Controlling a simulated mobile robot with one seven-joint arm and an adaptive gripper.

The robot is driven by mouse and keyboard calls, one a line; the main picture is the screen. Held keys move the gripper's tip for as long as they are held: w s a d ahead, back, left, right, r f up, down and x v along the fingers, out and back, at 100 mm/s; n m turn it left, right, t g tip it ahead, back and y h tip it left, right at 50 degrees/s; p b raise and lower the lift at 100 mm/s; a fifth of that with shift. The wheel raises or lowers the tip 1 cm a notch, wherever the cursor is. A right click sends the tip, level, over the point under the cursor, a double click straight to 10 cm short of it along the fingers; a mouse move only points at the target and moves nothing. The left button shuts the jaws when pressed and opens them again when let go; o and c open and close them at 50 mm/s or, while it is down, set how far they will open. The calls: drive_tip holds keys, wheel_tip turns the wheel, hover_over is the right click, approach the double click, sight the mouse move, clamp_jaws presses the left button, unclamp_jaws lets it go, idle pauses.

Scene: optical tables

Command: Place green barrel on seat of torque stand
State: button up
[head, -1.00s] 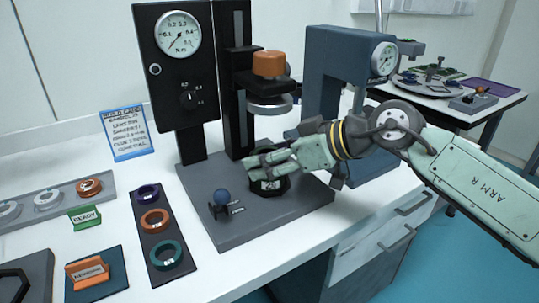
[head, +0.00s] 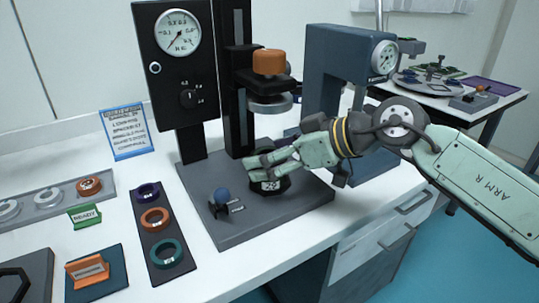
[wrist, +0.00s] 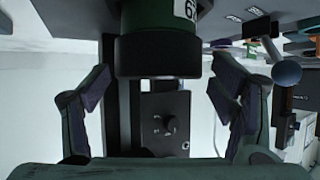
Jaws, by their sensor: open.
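The green barrel (wrist: 160,14), with a dark band at one end and a white number label, shows at the top of the wrist view. In the head view the labelled cylinder (head: 269,186) looks dark and upright, low on the torque stand (head: 238,230) under its orange-topped press head (head: 269,64). My gripper (head: 256,163) is at the cylinder's upper part. In the wrist view my gripper (wrist: 162,82) is open, with a gap between each finger and the barrel's dark band. The seat is hidden, so I cannot see the contact below the barrel.
A blue ball-topped lever (head: 222,195) stands on the stand's base at front left. A black gauge box (head: 180,65) rises behind. A blue-grey press (head: 335,80) stands close on the right. A dark tray (head: 164,222) of coloured rings lies left.

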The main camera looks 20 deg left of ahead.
drive_tip(key=b+v, duration=0.1)
drive_tip(key=v, duration=1)
drive_tip(key=shift+d, duration=0.3)
idle(0.7)
